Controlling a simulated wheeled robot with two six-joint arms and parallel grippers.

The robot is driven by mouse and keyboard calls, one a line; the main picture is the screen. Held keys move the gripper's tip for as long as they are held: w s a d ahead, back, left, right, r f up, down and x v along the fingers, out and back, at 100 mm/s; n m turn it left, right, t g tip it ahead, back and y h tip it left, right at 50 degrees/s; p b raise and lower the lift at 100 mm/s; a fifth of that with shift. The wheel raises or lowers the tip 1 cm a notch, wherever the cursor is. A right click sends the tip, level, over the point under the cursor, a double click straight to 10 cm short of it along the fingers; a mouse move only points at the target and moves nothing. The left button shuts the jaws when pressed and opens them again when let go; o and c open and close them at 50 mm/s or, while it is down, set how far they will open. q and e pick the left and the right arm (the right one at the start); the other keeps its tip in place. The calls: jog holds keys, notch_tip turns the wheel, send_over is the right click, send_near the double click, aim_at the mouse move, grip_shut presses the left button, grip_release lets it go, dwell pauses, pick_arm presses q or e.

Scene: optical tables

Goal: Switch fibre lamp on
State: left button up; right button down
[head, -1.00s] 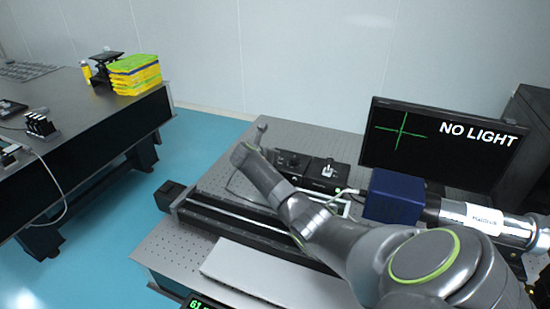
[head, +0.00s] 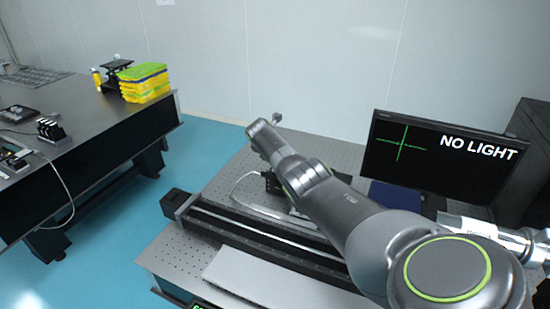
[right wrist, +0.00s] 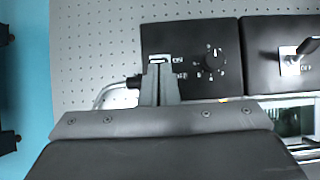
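In the right wrist view a black box (right wrist: 219,86) carries a round dial (right wrist: 209,63) and a small switch (right wrist: 160,59) marked ON above, with further lettering beside it partly hidden. I take this box to be the fibre lamp. My right gripper (right wrist: 160,70) has its two fingers together, tips at the switch's lower edge; I cannot tell whether they touch it. Nothing shows between them. In the head view my right arm hides most of the boxes, and its fingers are not visible. My left gripper is not in view.
A second black box (right wrist: 277,82) with a lever switch marked OFF stands to the right. A monitor (head: 430,165) reads NO LIGHT beside a green cross. A dark rail (head: 265,230) crosses the perforated table (head: 165,258). Another table (head: 95,135) with yellow-green stacked items stands left.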

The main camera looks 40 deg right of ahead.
jog(key=shift+d+f, duration=0.1)
jog(key=shift+f, duration=0.1)
jog(key=shift+w+d+b, duration=0.15)
jog(key=shift+b, duration=0.15)
jog(key=shift+w+d, duration=0.15)
jog(key=shift+w, duration=0.05)
jog(key=shift+r, duration=0.1)
jog(key=shift+s+r+p, duration=0.1)
jog(key=shift+r+p, duration=0.3)
jog(key=shift+r, duration=0.05)
jog(key=shift+r+p, duration=0.45)
jog(key=shift+p, duration=0.05)
